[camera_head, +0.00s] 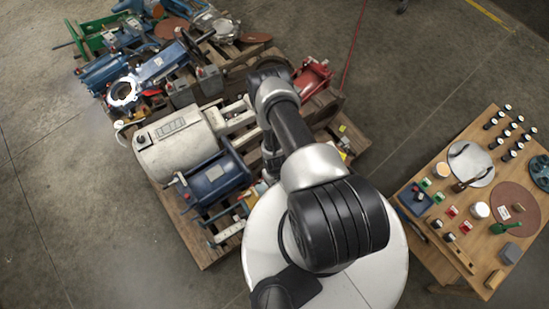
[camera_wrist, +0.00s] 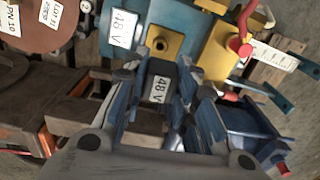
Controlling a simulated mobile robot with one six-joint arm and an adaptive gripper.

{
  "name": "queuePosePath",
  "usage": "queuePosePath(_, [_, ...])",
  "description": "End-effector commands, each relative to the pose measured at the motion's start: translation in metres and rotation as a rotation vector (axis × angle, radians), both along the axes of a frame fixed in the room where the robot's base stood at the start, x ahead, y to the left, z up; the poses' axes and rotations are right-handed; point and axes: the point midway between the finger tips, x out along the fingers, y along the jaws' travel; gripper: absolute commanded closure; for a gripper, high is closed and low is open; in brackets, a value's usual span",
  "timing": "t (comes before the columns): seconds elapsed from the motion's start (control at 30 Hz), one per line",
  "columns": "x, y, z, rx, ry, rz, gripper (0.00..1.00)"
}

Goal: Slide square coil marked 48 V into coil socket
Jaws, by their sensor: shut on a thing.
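In the wrist view, my gripper (camera_wrist: 160,100) is shut on the dark square coil (camera_wrist: 161,72). Its white label reads 48 V and faces the camera, turned on its side. The coil is between the two blue-grey fingers. Just beyond it is a yellow block (camera_wrist: 166,44) with a round dark opening, set against a blue body (camera_wrist: 178,18). I cannot tell whether the coil touches the block, or which part is the coil socket. A white 48 V tag (camera_wrist: 123,28) is on the blue body. In the head view, my arm hides gripper and coil.
A red curved part (camera_wrist: 243,22) stands close on the right, and brown wooden slats (camera_wrist: 130,118) lie below. In the head view, a pallet holds a cream motor (camera_head: 178,145) and a blue motor (camera_head: 213,180). A wooden table (camera_head: 440,215) with small parts stands right.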

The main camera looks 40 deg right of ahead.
Motion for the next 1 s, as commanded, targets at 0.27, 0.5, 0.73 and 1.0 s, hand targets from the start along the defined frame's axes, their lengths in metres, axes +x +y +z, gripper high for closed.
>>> queuePosePath(0.27, [-0.002, 0.000, -0.005, -0.001, 0.000, 0.000, 0.99])
queuePosePath(0.5, [-0.002, 0.000, -0.026, -0.001, 0.000, 0.000, 0.99])
queuePosePath(0.73, [-0.002, 0.000, -0.048, -0.001, 0.000, 0.000, 0.99])
queuePosePath(1.0, [-0.001, 0.000, -0.059, -0.001, 0.000, 0.000, 0.99])
